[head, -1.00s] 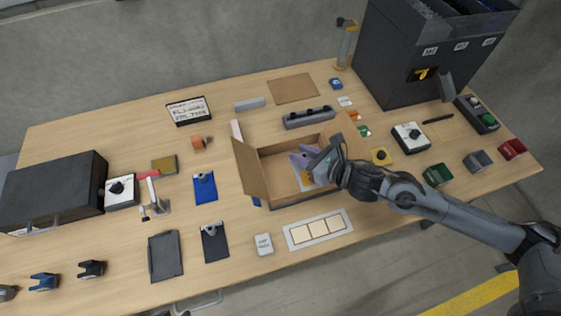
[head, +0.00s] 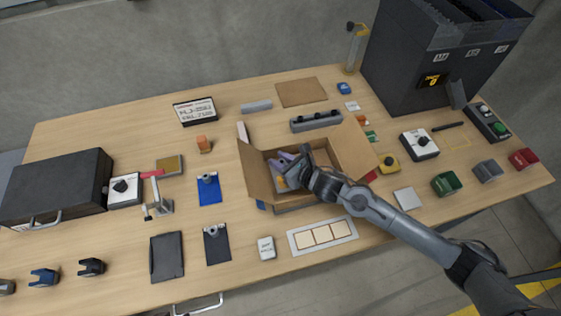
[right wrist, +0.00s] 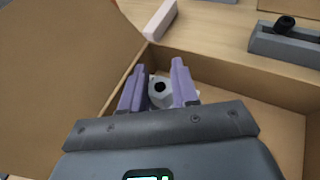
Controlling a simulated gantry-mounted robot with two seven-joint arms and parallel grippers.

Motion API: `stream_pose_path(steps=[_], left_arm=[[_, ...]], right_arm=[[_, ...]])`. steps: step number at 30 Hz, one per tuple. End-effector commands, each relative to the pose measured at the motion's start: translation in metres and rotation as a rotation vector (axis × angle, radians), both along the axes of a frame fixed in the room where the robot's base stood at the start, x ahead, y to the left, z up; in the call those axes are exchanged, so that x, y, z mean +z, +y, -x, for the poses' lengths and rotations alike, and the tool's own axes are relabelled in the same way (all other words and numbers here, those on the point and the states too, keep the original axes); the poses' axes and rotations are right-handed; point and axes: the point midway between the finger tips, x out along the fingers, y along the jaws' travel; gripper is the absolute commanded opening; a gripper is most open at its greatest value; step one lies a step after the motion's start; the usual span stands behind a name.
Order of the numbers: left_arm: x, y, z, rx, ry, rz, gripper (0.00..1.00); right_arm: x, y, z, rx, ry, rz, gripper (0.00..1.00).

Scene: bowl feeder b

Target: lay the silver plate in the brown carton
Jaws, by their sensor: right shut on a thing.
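The brown carton (head: 259,172) stands open on the table with its flaps spread. My right gripper (head: 284,160) reaches down into its left part. In the right wrist view, its purple fingers (right wrist: 158,92) are shut on a grey nut-like part (right wrist: 160,91) with a dark hole, close to the carton's corner. A flat silver plate (head: 408,198) lies on the table right of the carton, beyond my right forearm and apart from the gripper. The carton floor is partly hidden by the gripper; a small orange patch shows there. My left gripper is not in view.
A white panel with beige squares (head: 322,234) lies in front of the carton. A grey bar with black knobs (head: 316,121) lies behind it. A yellow block (head: 388,163) and a white knob box (head: 419,144) stand to the right. A tall dark feeder (head: 420,70) fills the back right.

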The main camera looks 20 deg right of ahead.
Motion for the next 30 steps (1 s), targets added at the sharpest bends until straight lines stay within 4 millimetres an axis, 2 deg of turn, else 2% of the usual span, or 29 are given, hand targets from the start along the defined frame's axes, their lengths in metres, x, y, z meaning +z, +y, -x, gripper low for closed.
stream_pose_path(steps=[2, 26, 27, 29, 30], left_arm=[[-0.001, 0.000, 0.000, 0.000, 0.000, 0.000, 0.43], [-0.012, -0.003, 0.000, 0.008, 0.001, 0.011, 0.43], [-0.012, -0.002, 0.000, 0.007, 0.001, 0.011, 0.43], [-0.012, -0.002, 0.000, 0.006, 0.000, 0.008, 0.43], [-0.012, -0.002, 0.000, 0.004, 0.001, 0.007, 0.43]], right_arm=[[-0.006, 0.001, 0.000, 0.000, -0.001, -0.003, 0.00], [-0.018, 0.000, 0.000, 0.000, -0.003, -0.001, 0.00], [-0.018, 0.000, 0.000, 0.000, -0.002, -0.001, 0.33], [-0.018, 0.000, 0.000, 0.000, -0.002, -0.001, 0.40], [-0.018, 0.000, 0.000, 0.000, -0.002, -0.001, 0.40]])
